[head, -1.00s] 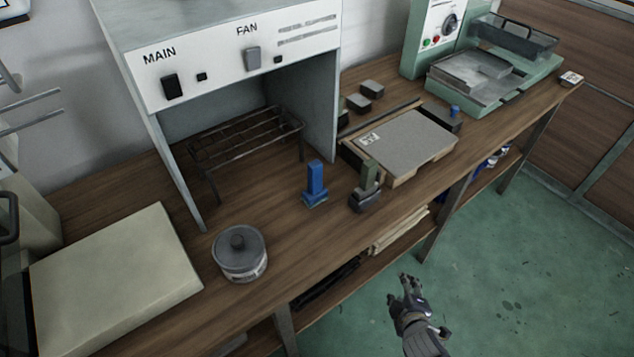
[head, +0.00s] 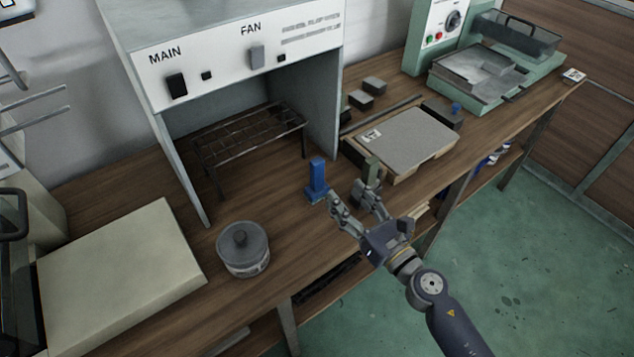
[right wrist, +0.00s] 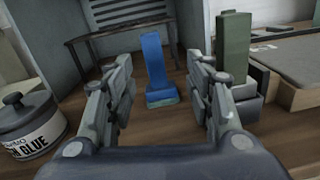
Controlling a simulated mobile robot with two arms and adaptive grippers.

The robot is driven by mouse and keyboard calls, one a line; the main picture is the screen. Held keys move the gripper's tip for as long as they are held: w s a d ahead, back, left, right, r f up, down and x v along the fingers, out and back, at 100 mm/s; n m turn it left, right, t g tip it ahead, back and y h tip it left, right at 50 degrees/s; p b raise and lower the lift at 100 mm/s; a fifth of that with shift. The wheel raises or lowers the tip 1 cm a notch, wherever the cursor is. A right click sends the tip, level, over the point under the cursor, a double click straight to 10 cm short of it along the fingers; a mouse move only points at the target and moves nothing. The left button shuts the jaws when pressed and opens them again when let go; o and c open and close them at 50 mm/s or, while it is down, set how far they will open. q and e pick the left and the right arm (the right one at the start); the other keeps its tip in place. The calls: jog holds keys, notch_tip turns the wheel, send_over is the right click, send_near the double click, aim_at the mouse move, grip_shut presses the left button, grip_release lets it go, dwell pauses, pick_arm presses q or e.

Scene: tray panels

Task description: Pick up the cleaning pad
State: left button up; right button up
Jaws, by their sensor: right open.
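A blue upright handle on a flat base with a thin greenish underside, which looks like the cleaning pad (head: 317,180), stands on the wooden bench in front of the hood. In the right wrist view the cleaning pad (right wrist: 156,72) stands upright ahead, between the two fingers and beyond them. My right gripper (head: 347,193) is open and empty at the bench's front edge, close to the pad and apart from it. A green-handled tool with a dark base (head: 371,171) stands just right of the pad, partly hidden by my right fingers. My left gripper is out of view.
A grey lidded glue pot (head: 243,250) stands left of the pad. A wire rack (head: 250,135) stands inside the hood behind. A grey-topped board (head: 405,143) lies at right. In the right wrist view the green-handled tool (right wrist: 233,48) rises behind the right finger.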

aim_at(320, 176)
jog(key=shift+a+f+n+g+y, duration=0.3)
jog(key=shift+a+n+y, duration=0.15)
jog(key=shift+n, duration=0.35)
jog(key=shift+w+a, duration=0.15)
jog(key=shift+a, duration=0.15)
jog(key=p+x, duration=0.1)
jog(key=x, duration=0.4)
jog(key=shift+f, duration=0.1)
jog(key=shift+f+x, duration=0.2)
jog(key=shift+x, duration=2.35)
jog(key=shift+w+d, duration=0.1)
jog(key=shift+d, duration=0.1)
jog(key=shift+c, duration=0.3)
grip_shut()
